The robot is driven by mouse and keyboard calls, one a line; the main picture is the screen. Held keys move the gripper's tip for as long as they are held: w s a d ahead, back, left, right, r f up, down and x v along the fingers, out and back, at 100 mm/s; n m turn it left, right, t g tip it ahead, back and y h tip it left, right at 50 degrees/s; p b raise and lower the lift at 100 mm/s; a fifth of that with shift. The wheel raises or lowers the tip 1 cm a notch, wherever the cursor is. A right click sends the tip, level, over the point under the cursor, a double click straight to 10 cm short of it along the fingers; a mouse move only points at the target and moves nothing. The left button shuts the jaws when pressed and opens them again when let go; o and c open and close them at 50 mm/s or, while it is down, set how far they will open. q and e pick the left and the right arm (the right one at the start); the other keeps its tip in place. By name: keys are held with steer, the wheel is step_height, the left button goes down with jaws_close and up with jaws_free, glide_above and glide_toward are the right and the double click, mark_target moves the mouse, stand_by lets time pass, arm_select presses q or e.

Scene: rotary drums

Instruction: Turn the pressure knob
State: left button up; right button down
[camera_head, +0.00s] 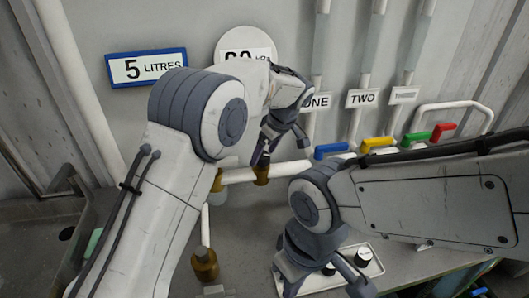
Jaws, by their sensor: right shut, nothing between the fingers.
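Two dark knobs with pale caps sit on a white panel (374,268) at the bottom centre: a right knob (363,256) in clear view and a left knob (328,269) partly behind my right gripper. No label shows which one is for pressure. A round white gauge with a partly covered kPa reading (232,38) is on the wall, behind my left arm. My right gripper (318,285) is shut and empty, over the left part of the panel; its tips are not clear. My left gripper (264,150) is above a brass fitting, and its jaws are too small to read.
A "5 LITRES" sign (146,67) hangs on the wall. Blue (331,150), yellow (377,143), green (416,137) and red (444,131) handles line the back right. White pipes with brass fittings (204,265) stand at centre left. My forearms cover much of the bench.

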arm_select(q)
steer(key=v, duration=1)
steer(key=shift+r+b, duration=0.2)
steer(key=shift+b, duration=0.15)
steer(key=shift+s+d, duration=0.1)
